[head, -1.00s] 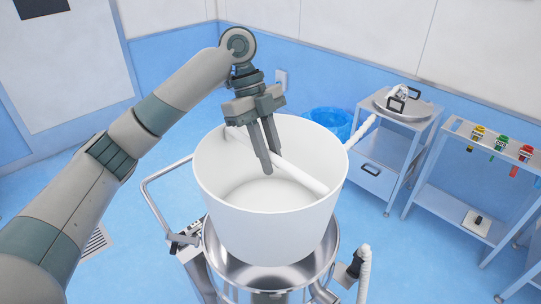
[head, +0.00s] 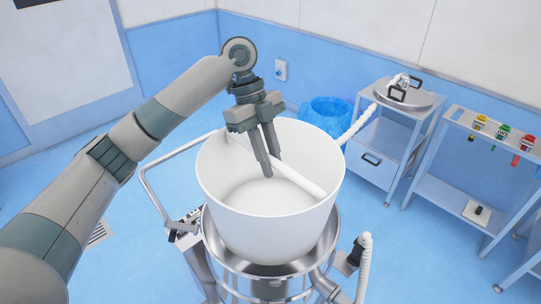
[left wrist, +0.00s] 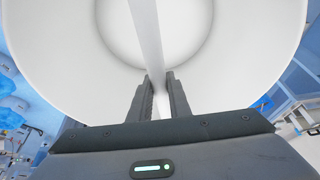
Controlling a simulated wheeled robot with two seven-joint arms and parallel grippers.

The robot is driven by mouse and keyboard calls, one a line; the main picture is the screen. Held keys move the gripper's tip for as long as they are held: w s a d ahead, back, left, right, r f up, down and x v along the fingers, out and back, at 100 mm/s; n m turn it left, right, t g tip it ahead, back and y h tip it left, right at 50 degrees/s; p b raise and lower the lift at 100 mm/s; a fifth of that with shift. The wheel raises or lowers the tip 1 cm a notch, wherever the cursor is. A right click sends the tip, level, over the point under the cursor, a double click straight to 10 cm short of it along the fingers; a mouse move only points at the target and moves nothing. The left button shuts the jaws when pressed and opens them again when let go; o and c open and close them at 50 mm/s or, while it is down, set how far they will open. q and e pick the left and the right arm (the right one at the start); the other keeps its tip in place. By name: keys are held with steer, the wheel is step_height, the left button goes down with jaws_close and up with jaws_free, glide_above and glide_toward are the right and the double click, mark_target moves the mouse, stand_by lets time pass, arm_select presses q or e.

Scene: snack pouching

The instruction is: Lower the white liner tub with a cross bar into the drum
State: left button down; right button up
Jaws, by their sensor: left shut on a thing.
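The white liner tub (head: 270,225) is upright, over the mouth of the steel drum (head: 272,275). Its lower part is hidden inside the drum's rim and its upper part stands well above. The white cross bar (head: 300,180) spans the tub's opening. My left gripper (head: 267,172) reaches down into the tub and is shut on the cross bar. In the left wrist view the bar (left wrist: 147,35) runs between the two fingers (left wrist: 160,92), with the tub's inside (left wrist: 230,60) around it. My right gripper is not in view.
The drum has a tubular handle (head: 150,180) at left and a white-wrapped upright post (head: 364,260) at right. A blue-lined bin (head: 328,112) stands behind. A cabinet with a round steel lid (head: 403,97) and a steel side table (head: 480,180) stand at right.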

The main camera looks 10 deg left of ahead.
arm_select(q)
step_height(320, 180, down, 24)
steer(key=b, duration=0.8)
stand_by(2.0)
steer(key=c, duration=1.6)
jaws_free()
steer(key=shift+o, duration=0.2)
steer(key=shift+r, duration=0.1)
steer(key=shift+w+a+r+b, duration=0.2)
steer(key=shift+a+r+b, duration=0.05)
steer(key=shift+r+b, duration=0.3)
steer(key=b, duration=0.4)
glide_toward(267, 213)
steer(key=shift+v, duration=1.45)
